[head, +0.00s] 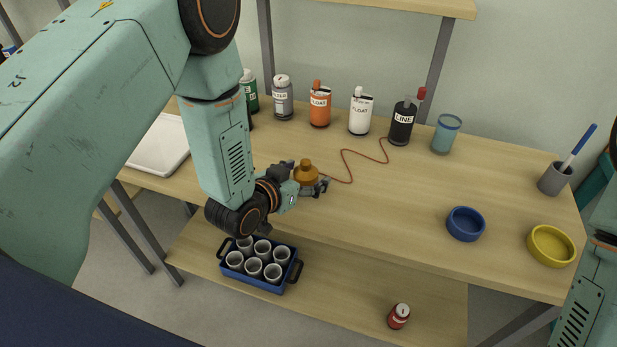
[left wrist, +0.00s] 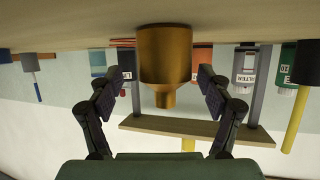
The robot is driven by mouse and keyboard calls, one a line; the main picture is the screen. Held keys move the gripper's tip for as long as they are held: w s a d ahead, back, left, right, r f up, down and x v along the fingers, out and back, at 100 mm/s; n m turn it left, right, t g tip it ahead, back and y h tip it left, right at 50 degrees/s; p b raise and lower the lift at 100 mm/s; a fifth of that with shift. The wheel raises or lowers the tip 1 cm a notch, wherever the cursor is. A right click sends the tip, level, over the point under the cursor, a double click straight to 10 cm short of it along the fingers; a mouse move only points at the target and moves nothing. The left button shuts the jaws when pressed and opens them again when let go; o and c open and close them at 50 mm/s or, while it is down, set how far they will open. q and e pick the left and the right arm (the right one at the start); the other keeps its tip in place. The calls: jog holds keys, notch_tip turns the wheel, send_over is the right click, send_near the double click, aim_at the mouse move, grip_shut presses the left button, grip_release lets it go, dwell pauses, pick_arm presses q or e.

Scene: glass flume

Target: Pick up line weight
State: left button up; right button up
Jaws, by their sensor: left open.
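The line weight, a brass-coloured piece with a narrower top (head: 305,170), stands upright on the wooden bench near its front edge. A thin red line (head: 358,154) runs from near it toward the black LINE bottle (head: 402,121). My left gripper (head: 309,181) is open at the weight, with a finger to either side. In the left wrist view, which is upside down, the weight (left wrist: 163,55) sits centred between the two spread fingers (left wrist: 162,80), with a gap on both sides. My right gripper is out of view; only part of that arm shows at the right edge.
Behind stand a white FLOAT bottle (head: 360,114), an orange FLOAT bottle (head: 320,107) and a blue cup (head: 446,134). A blue bowl (head: 466,224) and yellow bowl (head: 551,246) are at right. A caddy of cups (head: 283,288) sits on the lower shelf. The bench's middle is mostly clear.

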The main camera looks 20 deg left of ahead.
pick_arm(q)
jog(key=shift+w+d+f, duration=0.1)
jog(key=shift+w+f, duration=0.2)
jog(key=shift+w, duration=0.3)
jog(key=shift+a, duration=0.4)
jog(key=shift+s+d, duration=0.1)
jog(key=shift+s, duration=0.05)
jog(key=shift+c, duration=1.2)
jog(key=shift+d, duration=0.2)
jog(key=c, duration=0.3)
jog(key=shift+a, duration=0.2)
jog(key=c, duration=0.6)
jog(key=shift+d, duration=0.1)
jog(key=c, duration=0.4)
